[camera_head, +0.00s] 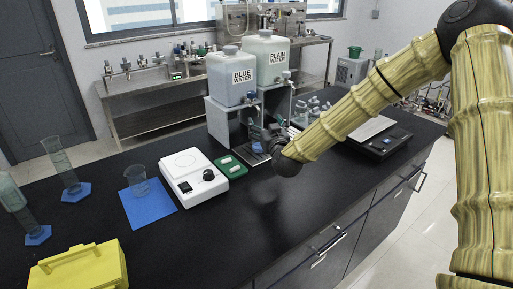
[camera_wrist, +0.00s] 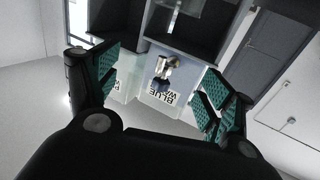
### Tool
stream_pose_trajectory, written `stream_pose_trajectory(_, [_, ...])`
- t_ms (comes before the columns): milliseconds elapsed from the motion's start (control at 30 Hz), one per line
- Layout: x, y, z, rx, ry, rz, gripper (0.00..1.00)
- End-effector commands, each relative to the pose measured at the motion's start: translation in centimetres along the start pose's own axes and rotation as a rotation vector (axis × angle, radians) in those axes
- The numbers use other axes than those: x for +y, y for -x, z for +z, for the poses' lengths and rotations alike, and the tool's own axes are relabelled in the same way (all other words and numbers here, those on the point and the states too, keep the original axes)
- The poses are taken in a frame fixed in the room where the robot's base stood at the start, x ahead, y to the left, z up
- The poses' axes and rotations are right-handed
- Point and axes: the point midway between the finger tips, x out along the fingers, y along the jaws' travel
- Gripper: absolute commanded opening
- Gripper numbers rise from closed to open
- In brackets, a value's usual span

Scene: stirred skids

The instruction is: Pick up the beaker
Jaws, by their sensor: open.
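A clear glass beaker (camera_head: 138,181) stands upright on a blue mat (camera_head: 150,208) on the black bench, left of the white hotplate stirrer. My gripper (camera_head: 260,137) is in front of the dispenser stand, to the right of the beaker and apart from it. In the wrist view my gripper (camera_wrist: 158,88) shows its teal-padded fingers spread wide with nothing between them. The beaker is not in the wrist view. That view shows the blue water jug (camera_wrist: 158,98) upside down, with its tap.
The stirrer (camera_head: 193,178) and a green tray (camera_head: 231,166) stand between beaker and gripper. Tall cylinders (camera_head: 62,164) on blue bases and a yellow box (camera_head: 82,268) are at left. A black balance (camera_head: 384,143) and flasks are at right. The bench front is clear.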

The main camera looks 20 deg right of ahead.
Motion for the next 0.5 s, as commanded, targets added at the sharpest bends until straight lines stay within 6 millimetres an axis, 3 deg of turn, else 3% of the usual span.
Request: stream_pose_trajectory(500, [-0.2, -0.1, 5.6, -0.003, 0.0, -0.002, 0.82])
